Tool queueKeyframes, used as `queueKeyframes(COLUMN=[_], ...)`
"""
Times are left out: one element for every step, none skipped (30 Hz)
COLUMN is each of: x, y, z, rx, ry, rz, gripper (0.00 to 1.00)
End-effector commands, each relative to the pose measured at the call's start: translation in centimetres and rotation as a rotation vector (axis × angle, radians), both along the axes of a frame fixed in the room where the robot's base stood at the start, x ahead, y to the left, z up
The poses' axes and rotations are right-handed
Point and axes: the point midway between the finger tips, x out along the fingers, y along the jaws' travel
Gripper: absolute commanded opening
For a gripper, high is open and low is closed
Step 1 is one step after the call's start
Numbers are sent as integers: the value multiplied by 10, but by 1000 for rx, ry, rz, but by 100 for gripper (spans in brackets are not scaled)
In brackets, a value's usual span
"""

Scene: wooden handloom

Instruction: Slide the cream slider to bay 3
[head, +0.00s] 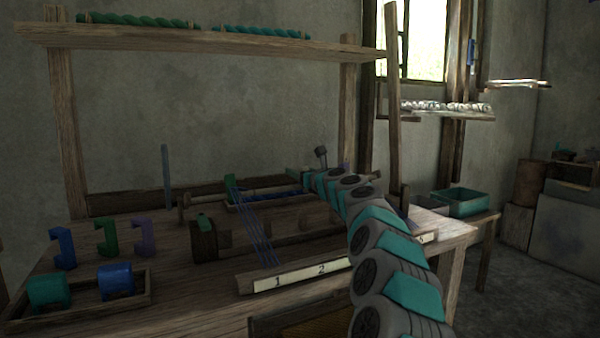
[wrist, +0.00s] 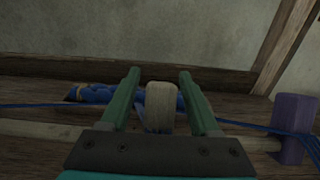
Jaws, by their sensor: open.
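The cream slider (wrist: 160,108) stands upright between my gripper's fingers in the wrist view. My gripper (wrist: 159,73) is open, with one green finger on each side of the slider and a visible gap at both sides. A pale wooden rail (wrist: 45,129) runs across behind the gripper's base. In the head view my arm reaches over the loom, and I cannot make out the slider there.
A purple block (wrist: 293,128) stands right of the gripper, with blue threads beside it. Blue yarn (wrist: 95,93) lies behind. In the head view, a tray (head: 80,310) with green and blue spools sits front left, and a wooden post (head: 394,120) rises at right.

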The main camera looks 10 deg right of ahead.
Motion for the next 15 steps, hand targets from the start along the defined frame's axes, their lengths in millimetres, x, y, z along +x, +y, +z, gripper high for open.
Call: queueKeyframes(x=[0, 0, 0, 0, 0, 0, 0, 0, 0, 0, 0, 0, 0, 0, 0], y=[0, 0, 0, 0, 0, 0, 0, 0, 0, 0, 0, 0, 0, 0, 0], z=[0, 0, 0, 0, 0, 0, 0, 0, 0, 0, 0, 0, 0, 0, 0], rx=[0, 0, 0, 0, 0, 0, 0, 0, 0, 0, 0, 0, 0, 0, 0], ry=[0, 0, 0, 0, 0, 0, 0, 0, 0, 0, 0, 0, 0, 0, 0], rz=[0, 0, 0, 0, 0, 0, 0, 0, 0, 0, 0, 0, 0, 0, 0], gripper=[62, 62, 59, 56, 52, 48, 44, 41, 37, 33, 30, 25, 22, 19, 14])
